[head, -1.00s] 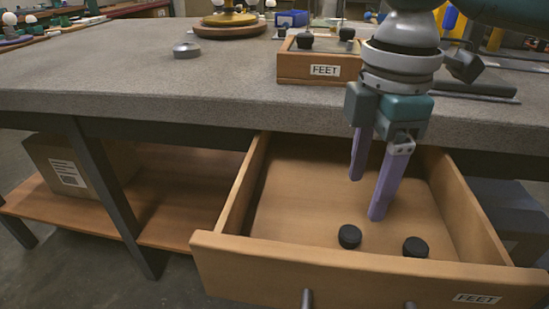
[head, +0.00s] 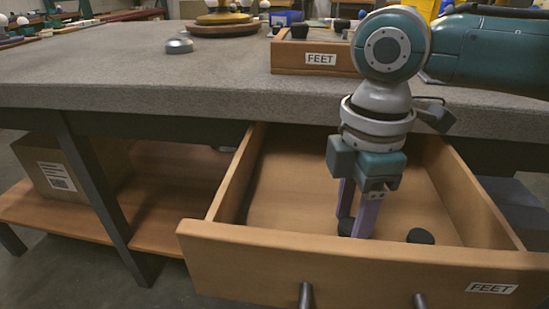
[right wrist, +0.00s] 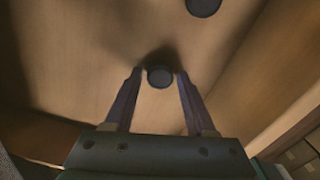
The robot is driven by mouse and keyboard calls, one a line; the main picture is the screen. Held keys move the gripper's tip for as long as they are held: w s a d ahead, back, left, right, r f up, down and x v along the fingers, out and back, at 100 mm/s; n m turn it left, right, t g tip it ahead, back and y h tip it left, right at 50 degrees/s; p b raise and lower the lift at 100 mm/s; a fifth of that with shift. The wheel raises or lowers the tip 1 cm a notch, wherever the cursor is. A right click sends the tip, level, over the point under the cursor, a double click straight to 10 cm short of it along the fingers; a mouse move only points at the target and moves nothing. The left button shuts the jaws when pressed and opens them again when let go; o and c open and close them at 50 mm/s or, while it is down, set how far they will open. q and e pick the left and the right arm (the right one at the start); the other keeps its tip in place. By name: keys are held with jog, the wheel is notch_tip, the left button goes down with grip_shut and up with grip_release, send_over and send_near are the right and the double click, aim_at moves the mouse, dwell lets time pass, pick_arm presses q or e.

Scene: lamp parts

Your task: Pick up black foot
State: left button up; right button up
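Two black feet lie on the floor of the open wooden drawer (head: 300,195). My right gripper (head: 354,226) points down into the drawer, with its purple fingers on either side of the nearer-left black foot (head: 345,228). This foot also shows in the right wrist view (right wrist: 159,77), between the two fingertips, with a small gap seeming to show on each side. The gripper is open. In the head view the fingers partly hide this foot. The other black foot (head: 420,237) lies to the right, clear of the fingers. My left gripper is not in view.
The drawer's front panel (head: 340,268) carries a FEET label and two handles. A wooden FEET box (head: 312,62) with black feet stands on the grey table (head: 150,75) above. A cardboard box (head: 62,166) sits on the lower shelf.

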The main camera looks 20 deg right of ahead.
grip_shut()
jog(key=shift+r, duration=0.1)
dwell(0.3)
